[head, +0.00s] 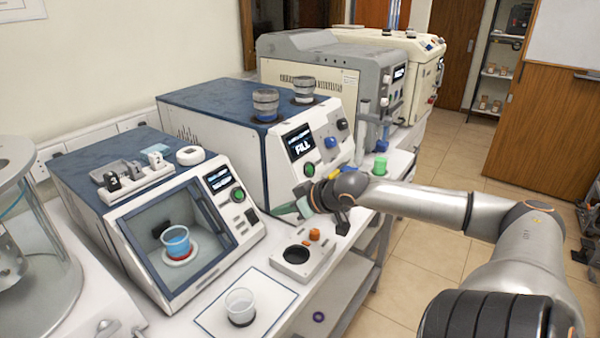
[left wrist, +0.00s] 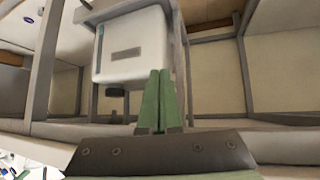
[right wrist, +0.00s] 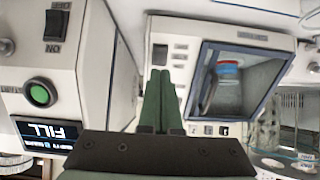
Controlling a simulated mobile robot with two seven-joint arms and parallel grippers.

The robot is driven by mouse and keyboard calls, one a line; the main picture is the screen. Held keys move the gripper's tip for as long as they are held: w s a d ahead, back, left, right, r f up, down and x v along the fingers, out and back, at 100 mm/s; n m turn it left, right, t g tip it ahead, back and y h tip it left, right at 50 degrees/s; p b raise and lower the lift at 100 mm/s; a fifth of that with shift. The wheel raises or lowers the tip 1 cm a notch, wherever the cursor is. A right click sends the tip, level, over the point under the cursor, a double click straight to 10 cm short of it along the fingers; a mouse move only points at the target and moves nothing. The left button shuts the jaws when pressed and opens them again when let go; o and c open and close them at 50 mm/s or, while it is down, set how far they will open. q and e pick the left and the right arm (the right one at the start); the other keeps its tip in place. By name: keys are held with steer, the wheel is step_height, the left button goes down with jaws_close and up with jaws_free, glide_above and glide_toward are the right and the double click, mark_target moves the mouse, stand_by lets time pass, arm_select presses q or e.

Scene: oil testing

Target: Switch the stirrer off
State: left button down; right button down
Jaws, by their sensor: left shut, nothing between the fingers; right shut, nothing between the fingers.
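The likely stirrer (head: 283,270) is a small white box on the bench with a round black top plate and an orange knob (head: 315,235) at its back right corner. Whether it is on cannot be told.
The chamber machine (head: 100,230) holds a cup of blue liquid (head: 176,241). The FILL machine (head: 210,105) stands behind it, with a green button (right wrist: 40,95) and rocker switch (right wrist: 55,24). A clear cup (head: 240,302) stands in front. Floor at right is partly free.

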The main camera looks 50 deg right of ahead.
steer(key=shift+s+f+p+v, duration=0.15)
steer(key=shift+p+v, duration=0.1)
steer(key=shift+v, duration=1.2)
steer(key=shift+s+f+p+v, duration=0.1)
steer(key=shift+f+p+v, duration=0.1)
steer(key=shift+v, duration=1.3)
steer(key=shift+d, duration=0.1)
